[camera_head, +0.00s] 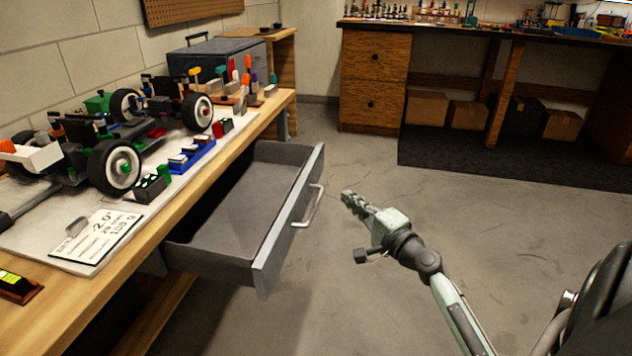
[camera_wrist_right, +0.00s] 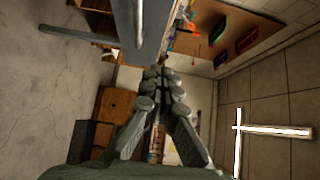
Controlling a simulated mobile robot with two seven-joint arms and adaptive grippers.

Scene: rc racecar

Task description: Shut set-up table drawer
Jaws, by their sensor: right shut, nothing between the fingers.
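The set-up table (camera_head: 120,270) stands along the left in the head view, with a wooden top edge. Its grey drawer (camera_head: 225,215) is pulled far out and looks empty inside. A pale bar handle (camera_head: 312,207) is on the drawer front (camera_head: 290,222). My right gripper (camera_head: 350,197) is shut and empty, a little to the right of the handle and apart from it. In the right wrist view my closed fingers (camera_wrist_right: 166,82) show in the middle, with the grey drawer front (camera_wrist_right: 150,30) beyond them at the top. My left gripper is not in view.
An RC car (camera_head: 110,140), a paper sign (camera_head: 98,235) and several tools lie on the table top. A grey toolbox (camera_head: 215,60) stands at its far end. A wooden workbench (camera_head: 375,80) is at the back. The floor (camera_head: 490,230) right of the drawer is clear.

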